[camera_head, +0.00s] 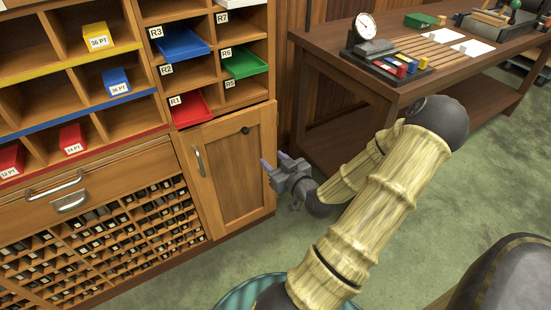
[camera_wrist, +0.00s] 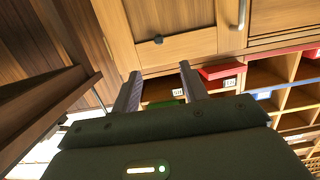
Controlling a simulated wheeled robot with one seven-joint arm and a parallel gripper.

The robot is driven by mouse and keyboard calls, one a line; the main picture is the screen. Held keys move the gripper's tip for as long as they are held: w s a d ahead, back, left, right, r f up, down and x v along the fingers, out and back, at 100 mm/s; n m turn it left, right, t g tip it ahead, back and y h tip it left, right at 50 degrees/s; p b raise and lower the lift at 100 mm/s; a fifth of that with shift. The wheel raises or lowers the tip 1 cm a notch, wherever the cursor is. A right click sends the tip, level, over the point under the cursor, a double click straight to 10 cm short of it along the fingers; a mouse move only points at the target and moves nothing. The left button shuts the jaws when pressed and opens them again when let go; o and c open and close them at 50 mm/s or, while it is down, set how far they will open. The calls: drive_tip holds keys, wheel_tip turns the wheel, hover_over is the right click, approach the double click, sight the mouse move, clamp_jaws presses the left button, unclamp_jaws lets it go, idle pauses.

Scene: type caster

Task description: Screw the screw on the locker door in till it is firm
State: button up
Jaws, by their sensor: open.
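The locker door (camera_head: 236,185) is a wooden panel door, closed in the lower right of the cabinet. A small dark round screw head (camera_head: 245,130) sits near its upper right corner. The screw also shows in the wrist view (camera_wrist: 158,39), just beyond the fingertips; how far in it sits cannot be told. My gripper (camera_head: 274,161) is in front of the door, below and to the right of the screw in the head view. In the wrist view my gripper (camera_wrist: 160,71) has its two fingers apart with nothing between them, clear of the screw.
A metal door handle (camera_head: 199,160) is on the door's left side. Above are cubbies with a red tray (camera_head: 190,110), a blue tray (camera_head: 184,46) and a green tray (camera_head: 245,63). A wooden desk (camera_head: 345,74) stands to the right, with green floor between.

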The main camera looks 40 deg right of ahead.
sight(247, 133)
drive_tip(key=shift+s+d+r, duration=0.1)
drive_tip(key=shift+d, duration=0.05)
drive_tip(key=b+x, duration=0.3)
drive_tip(key=x, duration=1.4)
drive_tip(key=shift+w+d, duration=0.15)
drive_tip(key=shift+w, duration=0.05)
drive_tip(key=shift+c, duration=0.4)
clamp_jaws()
